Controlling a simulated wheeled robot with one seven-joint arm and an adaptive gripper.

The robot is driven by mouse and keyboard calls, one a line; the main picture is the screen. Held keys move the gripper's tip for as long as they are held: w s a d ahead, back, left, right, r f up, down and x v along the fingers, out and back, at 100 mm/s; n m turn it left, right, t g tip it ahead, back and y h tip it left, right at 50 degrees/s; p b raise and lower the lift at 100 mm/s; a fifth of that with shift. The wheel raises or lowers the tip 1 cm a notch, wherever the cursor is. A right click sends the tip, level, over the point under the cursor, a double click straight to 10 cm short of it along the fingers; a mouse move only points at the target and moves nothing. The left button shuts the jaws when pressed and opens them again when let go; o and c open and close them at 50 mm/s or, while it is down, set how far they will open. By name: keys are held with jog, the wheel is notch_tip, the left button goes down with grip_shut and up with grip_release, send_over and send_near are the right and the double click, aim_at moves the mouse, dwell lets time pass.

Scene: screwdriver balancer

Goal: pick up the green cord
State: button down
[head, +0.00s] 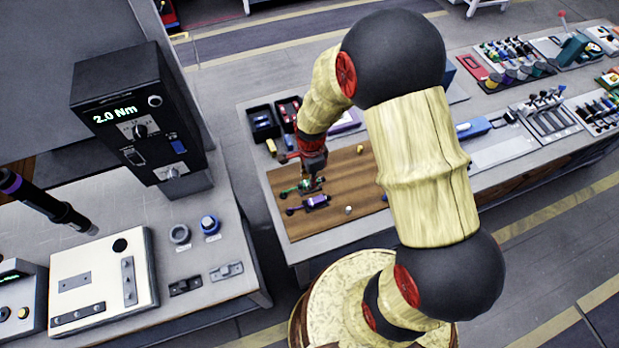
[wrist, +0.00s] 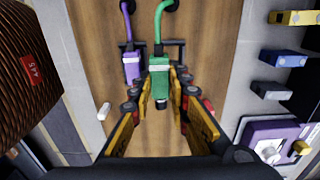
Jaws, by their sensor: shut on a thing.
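The green cord (wrist: 158,40) runs up from a green plug body (wrist: 158,70) in the wrist view, with a dark and silver tip at its near end. My gripper (wrist: 158,88) has its yellow and black fingers on both sides of this green body and is shut on it. In the head view the green cord (head: 291,190) shows at the wooden board, with my gripper (head: 311,183) over it and partly hiding it. I cannot tell whether the plug is clear of the board.
A purple cord plug (wrist: 131,68) lies just left of the green one, also in the head view (head: 316,201). A small white piece (wrist: 104,111) lies on the wooden board (wrist: 215,50). Dark bins (head: 262,122) stand behind. The board's right part is mostly clear.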

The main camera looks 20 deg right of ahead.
jog(key=s+a+r, duration=0.2)
jog(key=s+r, duration=0.3)
jog(key=s, duration=0.6)
jog(key=shift+s+r, duration=0.3)
jog(key=shift+s, duration=0.1)
jog(key=shift+a, duration=0.1)
